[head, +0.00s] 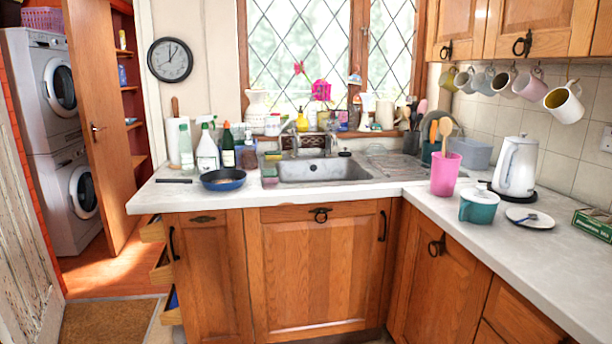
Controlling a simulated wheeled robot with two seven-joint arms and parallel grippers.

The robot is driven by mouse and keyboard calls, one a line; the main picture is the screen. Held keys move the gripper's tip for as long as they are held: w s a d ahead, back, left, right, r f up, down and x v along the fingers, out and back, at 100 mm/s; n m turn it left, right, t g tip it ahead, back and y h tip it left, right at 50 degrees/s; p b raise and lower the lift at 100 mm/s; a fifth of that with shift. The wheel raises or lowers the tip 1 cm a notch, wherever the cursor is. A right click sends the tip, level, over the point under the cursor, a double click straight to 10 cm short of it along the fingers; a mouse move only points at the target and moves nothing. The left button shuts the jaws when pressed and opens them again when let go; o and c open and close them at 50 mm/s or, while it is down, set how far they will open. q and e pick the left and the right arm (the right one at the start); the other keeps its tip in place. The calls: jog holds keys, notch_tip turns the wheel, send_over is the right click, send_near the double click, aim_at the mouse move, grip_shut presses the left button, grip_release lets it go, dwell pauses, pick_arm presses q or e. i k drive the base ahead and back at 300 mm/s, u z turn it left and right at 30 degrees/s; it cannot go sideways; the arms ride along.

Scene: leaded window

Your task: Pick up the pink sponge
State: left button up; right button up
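A small pink sponge (269,181) lies on the counter at the left edge of the steel sink (322,170), to the right of the dark blue frying pan (223,180). Other small sponges or blocks with green and yellow on them (272,156) sit just behind it; at this size I cannot tell exactly where each one ends. Neither of my grippers shows in the head view.
Several bottles (207,150) stand behind the pan, whose handle points left. A pink tumbler with utensils (445,174), a teal pot (478,207) and a white kettle (516,167) stand on the right counter. The front strip of the counter by the sink is clear.

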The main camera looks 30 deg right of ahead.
aim_at(269, 176)
jog(key=z, duration=0.85)
jog(key=i, duration=1.55)
jog(key=u, duration=0.55)
